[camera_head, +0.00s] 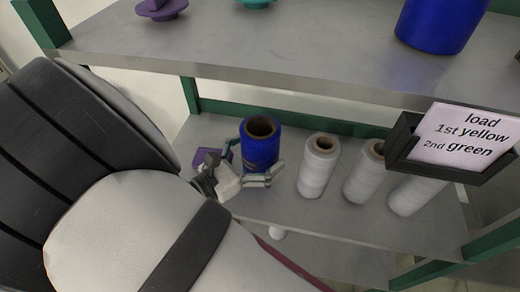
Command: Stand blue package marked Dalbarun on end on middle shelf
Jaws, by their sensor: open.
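A blue cylinder (261,150) with a brown hollow core stands upright on end on the middle shelf (330,215). No marking on it can be read from here, so I cannot tell whether it is the Dalbarun package. My gripper (254,163) is open at its lower left, with one finger low in front of it and the other by its left side. I cannot tell whether either finger touches it. A larger blue cylinder (437,24) stands on the upper shelf, cut off by the top of the picture; no marking shows on it either.
Three white spools (318,168) stand to the right on the middle shelf. A dark sign holder (405,143) reading "load 1st yellow 2nd green" hides part of them. A purple thing (205,157) shows behind my gripper. Purple (161,9) and teal (257,3) things sit on the upper shelf.

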